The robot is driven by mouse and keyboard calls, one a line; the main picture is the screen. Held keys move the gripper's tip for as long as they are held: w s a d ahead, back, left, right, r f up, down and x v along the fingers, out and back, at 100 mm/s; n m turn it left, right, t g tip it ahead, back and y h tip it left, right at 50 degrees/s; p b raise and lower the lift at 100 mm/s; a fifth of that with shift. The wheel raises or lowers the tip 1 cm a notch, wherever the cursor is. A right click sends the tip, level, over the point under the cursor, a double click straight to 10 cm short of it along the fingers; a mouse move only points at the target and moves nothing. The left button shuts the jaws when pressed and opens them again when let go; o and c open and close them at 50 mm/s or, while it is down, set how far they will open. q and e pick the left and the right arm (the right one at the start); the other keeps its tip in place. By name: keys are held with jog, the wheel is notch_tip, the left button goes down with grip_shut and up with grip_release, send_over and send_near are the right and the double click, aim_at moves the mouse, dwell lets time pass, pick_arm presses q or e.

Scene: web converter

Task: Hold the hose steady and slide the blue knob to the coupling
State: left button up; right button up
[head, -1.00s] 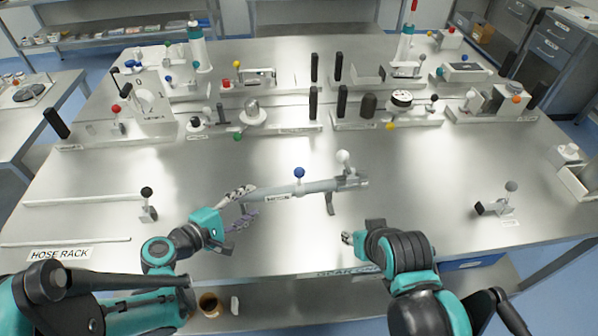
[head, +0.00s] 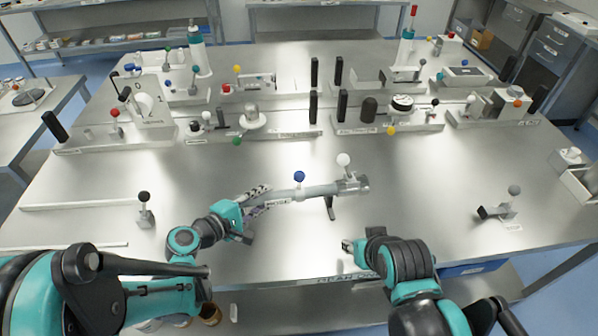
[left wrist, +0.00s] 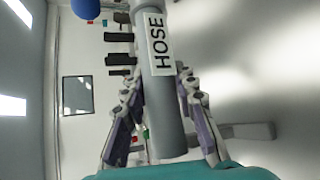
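The grey hose (head: 319,190), marked HOSE, is held above the table, sloping slightly up to the right. It also fills the middle of the left wrist view (left wrist: 163,120). The blue knob (head: 299,176) stands on top of it near the middle; part shows in the left wrist view (left wrist: 86,8). The coupling (head: 352,184) at the right end carries a white knob (head: 343,159). My left gripper (head: 266,195) has its fingers closed against both sides of the hose's left end. My right gripper (head: 347,246) is below and apart from the hose; its opening is unclear.
A black-knobbed post (head: 144,207) stands at left, near the white rack rails (head: 90,205). A grey-knobbed stop (head: 500,208) stands at right. Fixtures with coloured knobs line the back, including a black-and-white dial (head: 402,102). The table between is clear.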

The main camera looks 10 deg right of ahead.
jog(key=shift+s+f+b, duration=0.1)
jog(key=shift+f+b, duration=0.3)
jog(key=shift+b, duration=0.05)
dwell(1.4)
jog(key=c, duration=0.9)
jog(key=shift+w+a+f+n+h, duration=0.4)
jog(key=shift+f+n, duration=0.1)
jog(key=shift+n, duration=0.4)
grip_shut()
jog(key=w+a+n, duration=0.1)
jog(key=n, duration=0.1)
jog(key=w+a+n+t+h, duration=0.1)
jog(key=n, duration=0.1)
jog(key=shift+w+a+t+h, duration=0.15)
jog(key=shift+a+t+h, duration=0.15)
jog(key=shift+a, duration=0.1)
jog(key=a+n, duration=0.1)
jog(key=w+a+r+n+t, duration=0.1)
jog(key=a+r+n+t, duration=0.1)
jog(key=shift+w+a+n, duration=0.2)
jog(key=shift+a+n, duration=0.1)
jog(key=shift+a, duration=0.05)
jog(key=s+a+r+n+t+y, duration=0.2)
jog(key=a+r+n+t, duration=0.4)
jog(key=a, duration=0.5)
jog(key=shift+a+r+n+t+y, duration=0.15)
jog(key=shift+r+n+t+y, duration=0.3)
jog(key=shift+r, duration=0.5)
